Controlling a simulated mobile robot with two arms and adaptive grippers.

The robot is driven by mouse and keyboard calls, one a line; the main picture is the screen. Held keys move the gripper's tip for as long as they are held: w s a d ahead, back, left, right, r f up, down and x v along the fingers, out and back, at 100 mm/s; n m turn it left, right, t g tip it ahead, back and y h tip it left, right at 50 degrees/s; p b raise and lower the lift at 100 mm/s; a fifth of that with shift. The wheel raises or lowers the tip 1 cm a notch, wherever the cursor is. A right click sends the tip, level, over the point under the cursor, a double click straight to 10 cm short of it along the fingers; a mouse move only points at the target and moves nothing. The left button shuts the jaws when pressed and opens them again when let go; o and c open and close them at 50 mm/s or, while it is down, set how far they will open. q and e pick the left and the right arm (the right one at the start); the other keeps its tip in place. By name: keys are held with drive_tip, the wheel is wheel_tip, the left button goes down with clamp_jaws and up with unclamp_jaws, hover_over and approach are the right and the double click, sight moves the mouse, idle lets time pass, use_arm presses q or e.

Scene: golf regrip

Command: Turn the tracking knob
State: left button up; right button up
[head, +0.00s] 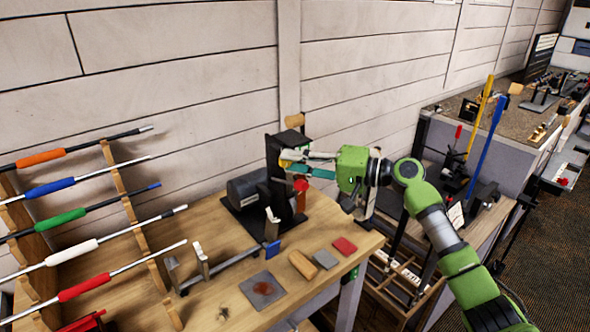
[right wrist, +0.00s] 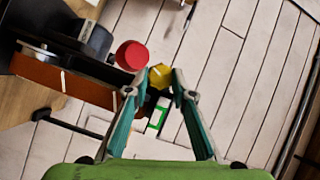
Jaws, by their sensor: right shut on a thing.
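A black belt machine (head: 272,152) with a dark motor (head: 246,190) stands at the right end of the wooden bench, near the wall. In the right wrist view its brown belt (right wrist: 72,82) runs across the left side. A small yellow faceted knob (right wrist: 160,77) is between the fingertips of my right gripper (right wrist: 157,86), which is shut on it. A red round knob (right wrist: 131,55) is just left of the yellow one. My left gripper is not in view.
A rack (head: 130,205) of golf clubs with coloured grips is at the left. A clamp stand (head: 205,265), a dark pad (head: 263,290), a wooden block (head: 303,264) and a red block (head: 344,246) are on the bench. A second bench with blue and yellow levers (head: 485,145) is right.

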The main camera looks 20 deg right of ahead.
drive_tip(key=shift+f+m+t+y+b, duration=0.15)
drive_tip(key=shift+m+t+y+b, duration=0.2)
drive_tip(key=shift+m+b, duration=0.5)
drive_tip(key=o, duration=0.8)
drive_tip(key=v, duration=1.2)
drive_tip(key=shift+d, duration=0.1)
